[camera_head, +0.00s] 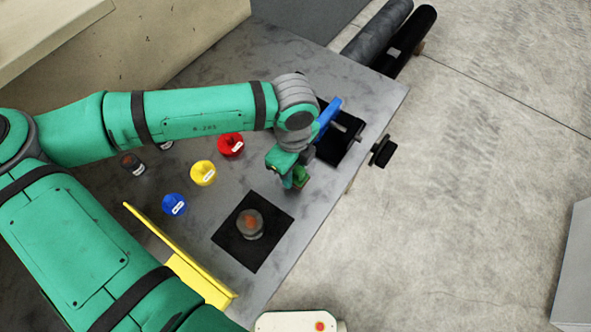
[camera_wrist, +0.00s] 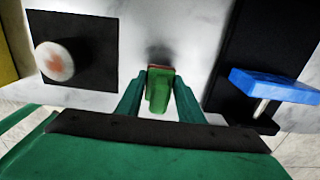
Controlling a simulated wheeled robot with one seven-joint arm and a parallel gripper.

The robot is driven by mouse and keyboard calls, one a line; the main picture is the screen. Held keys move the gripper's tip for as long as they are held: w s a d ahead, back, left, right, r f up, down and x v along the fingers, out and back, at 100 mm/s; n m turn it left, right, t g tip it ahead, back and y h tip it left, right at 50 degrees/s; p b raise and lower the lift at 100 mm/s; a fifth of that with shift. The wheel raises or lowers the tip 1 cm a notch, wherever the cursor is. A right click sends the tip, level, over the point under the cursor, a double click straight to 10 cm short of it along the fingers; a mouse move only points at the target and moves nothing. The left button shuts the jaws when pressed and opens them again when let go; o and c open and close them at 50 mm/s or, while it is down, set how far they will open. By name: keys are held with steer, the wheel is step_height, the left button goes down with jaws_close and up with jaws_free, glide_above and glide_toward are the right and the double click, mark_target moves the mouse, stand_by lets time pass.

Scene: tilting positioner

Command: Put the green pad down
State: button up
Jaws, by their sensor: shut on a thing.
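The green pad (camera_wrist: 158,97) is between the two green fingers of my gripper (camera_wrist: 160,92) in the wrist view, with a reddish edge at its far end. My gripper is shut on it. In the head view the green pad (camera_head: 299,177) shows at the tip of my gripper (camera_head: 288,172), over the grey table between the black square mat and the blue-and-black fixture. A dark shadow or patch lies on the table just beyond the pad in the wrist view. I cannot tell how high the pad is above the table.
A black mat (camera_head: 228,242) bears a round grey piece with an orange top (camera_head: 250,222). Red (camera_head: 231,145), yellow (camera_head: 204,173) and blue (camera_head: 174,204) cups stand left. A yellow barrier (camera_head: 190,272) is at lower left. The blue-and-black fixture (camera_head: 329,117) is near the right table edge.

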mark_target(294, 179)
steer(key=shift+w+f, duration=0.15)
steer(key=shift+f, duration=0.45)
steer(key=shift+w+f, duration=0.15)
steer(key=shift+f, duration=0.45)
steer(key=shift+s+f, duration=0.1)
steer(key=shift+f, duration=0.1)
steer(key=shift+s, duration=0.25)
steer(key=shift+f, duration=0.6)
steer(key=o, duration=1)
steer(key=shift+a+r, duration=0.1)
